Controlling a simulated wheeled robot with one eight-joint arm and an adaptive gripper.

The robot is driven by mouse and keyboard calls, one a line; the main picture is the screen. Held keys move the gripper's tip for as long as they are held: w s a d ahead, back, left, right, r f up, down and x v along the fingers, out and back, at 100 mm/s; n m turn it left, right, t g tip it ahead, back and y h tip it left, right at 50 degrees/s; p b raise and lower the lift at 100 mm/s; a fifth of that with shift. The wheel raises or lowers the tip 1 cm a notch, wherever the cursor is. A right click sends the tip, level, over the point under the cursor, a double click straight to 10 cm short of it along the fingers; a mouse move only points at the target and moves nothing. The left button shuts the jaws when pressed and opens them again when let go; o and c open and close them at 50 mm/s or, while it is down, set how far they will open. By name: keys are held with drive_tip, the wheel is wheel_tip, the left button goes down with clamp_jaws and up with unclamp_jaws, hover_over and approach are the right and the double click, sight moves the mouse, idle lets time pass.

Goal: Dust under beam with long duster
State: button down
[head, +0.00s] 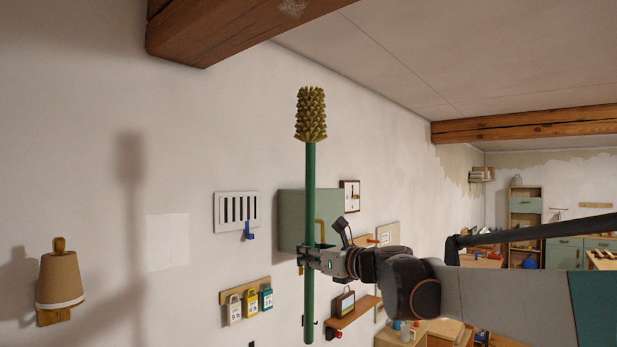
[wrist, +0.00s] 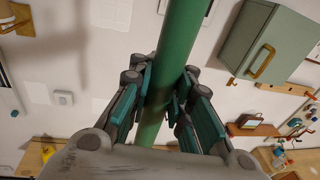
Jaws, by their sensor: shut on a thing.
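The long duster has a green pole (head: 310,190) and a bushy olive-yellow head (head: 311,114). It stands upright in the head view, with its head at the top. My gripper (head: 309,258) is shut around the lower part of the pole. In the wrist view my gripper (wrist: 160,105) has its teal pads on both sides of the green pole (wrist: 181,45). A wooden beam (head: 215,30) runs along the top left, with a pale grey patch (head: 291,6) on its underside. The duster head is below the beam in the picture, apart from it and to the right of its near end.
The wall holds a green cabinet (head: 293,222), a white vent (head: 237,211), a wall lamp (head: 60,280) and a rail with several padlocks (head: 247,303). A shelf (head: 352,312) is below. Another beam (head: 520,124) crosses farther back. The space around the duster head looks clear.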

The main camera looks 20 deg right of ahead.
sight(309, 179)
drive_tip(key=shift+n+g+y, duration=0.5)
drive_tip(key=shift+y, duration=0.1)
drive_tip(key=s+r+p, duration=0.1)
drive_tip(key=r, duration=0.3)
drive_tip(key=s+r+p, duration=0.2)
drive_tip(key=r, duration=0.3)
drive_tip(key=s+r+p, duration=0.1)
drive_tip(key=r, duration=0.3)
drive_tip(key=shift+s+a+r+p, duration=0.2)
drive_tip(key=shift+a+p, duration=0.1)
drive_tip(key=shift+p, duration=0.1)
drive_tip(key=shift+w+r+p, duration=0.1)
drive_tip(key=shift+r+p, duration=1.05)
drive_tip(key=shift+r, duration=0.65)
drive_tip(key=shift+r+p, duration=0.3)
drive_tip(key=shift+r, duration=0.25)
